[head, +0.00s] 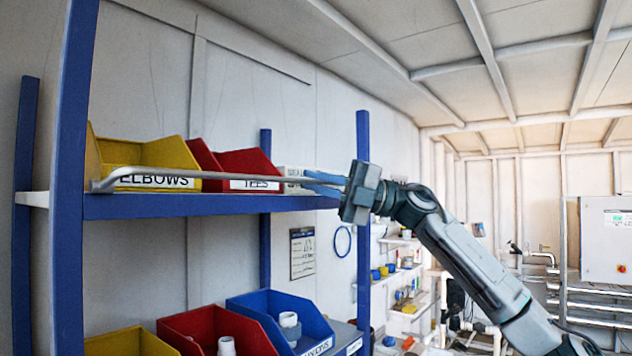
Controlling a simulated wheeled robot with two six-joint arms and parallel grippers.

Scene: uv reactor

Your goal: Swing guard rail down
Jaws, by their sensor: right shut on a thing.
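The guard rail (215,175) is a thin grey bar across the front of the upper blue shelf (200,207). Its left end bends down to the shelf near the left post, and it runs in front of the yellow and red bins. My right gripper (316,182) comes in from the right and is shut on the rail near its right end. The gripper body hides that end of the rail. My left gripper is not in view.
A yellow bin marked ELBOWS (150,158) and a red bin marked TEES (240,165) stand on the upper shelf. Yellow, red and blue bins (275,310) stand on the lower shelf. Blue posts (363,250) frame the rack. A white cabinet (605,235) hangs far right.

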